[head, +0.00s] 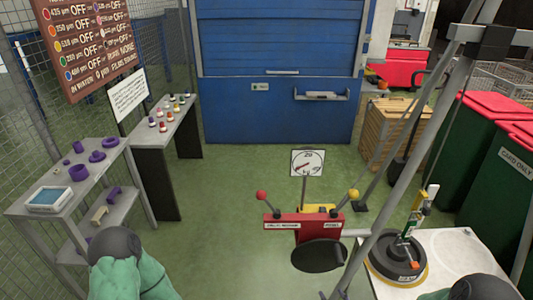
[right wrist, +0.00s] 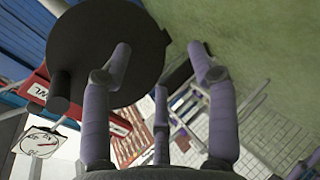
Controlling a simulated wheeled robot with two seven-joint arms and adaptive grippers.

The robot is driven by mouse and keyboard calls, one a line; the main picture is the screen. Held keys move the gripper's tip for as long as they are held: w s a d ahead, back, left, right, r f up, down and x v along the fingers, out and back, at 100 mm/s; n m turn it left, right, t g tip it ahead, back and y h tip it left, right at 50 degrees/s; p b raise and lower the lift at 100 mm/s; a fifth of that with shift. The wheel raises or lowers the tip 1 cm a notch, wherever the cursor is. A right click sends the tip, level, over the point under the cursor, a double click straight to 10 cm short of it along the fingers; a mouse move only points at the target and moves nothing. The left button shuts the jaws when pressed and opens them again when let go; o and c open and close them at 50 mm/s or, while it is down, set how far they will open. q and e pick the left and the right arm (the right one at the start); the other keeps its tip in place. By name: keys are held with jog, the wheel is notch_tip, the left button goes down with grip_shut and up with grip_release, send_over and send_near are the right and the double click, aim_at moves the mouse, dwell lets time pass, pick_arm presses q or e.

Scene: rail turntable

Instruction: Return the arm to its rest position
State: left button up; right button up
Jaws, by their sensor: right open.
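My right gripper (right wrist: 160,65) shows in the right wrist view with three purple-grey fingers spread apart. Nothing is held between them. One finger overlaps the edge of a dark round disc (right wrist: 100,45) in the picture; I cannot tell the distance or whether they touch. In the head view, the dark green sleeve of my left arm (head: 140,275) comes in at the bottom left, and a small part of my right arm (head: 485,290) shows at the bottom right edge. Neither gripper shows in the head view.
A red stand (head: 303,228) with lever knobs, a dial gauge (head: 308,162) and a black disc (head: 319,256) stands centrally. A white table (head: 455,245) bears a dark round device (head: 398,258). Shelves (head: 45,208) stand left, bins (head: 480,130) right. Green floor (head: 235,215) is clear left of the stand.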

jog(key=s+a+f+m+g+y, duration=0.2)
jog(key=s+a+f+m+g, duration=0.45)
jog(key=s+f+m, duration=0.55)
jog(key=s+a+f+m+g, duration=0.25)
jog(key=s+m+g, duration=0.3)
jog(key=m, duration=0.45)
jog(key=shift+t+y, duration=0.3)
jog(key=shift+y, duration=0.1)
jog(key=a+r, duration=0.1)
jog(key=w+r+p, duration=0.1)
jog(key=a+r+p, duration=0.1)
jog(key=r, duration=0.1)
jog(key=shift+w+a, duration=0.2)
jog(key=shift+a, duration=0.15)
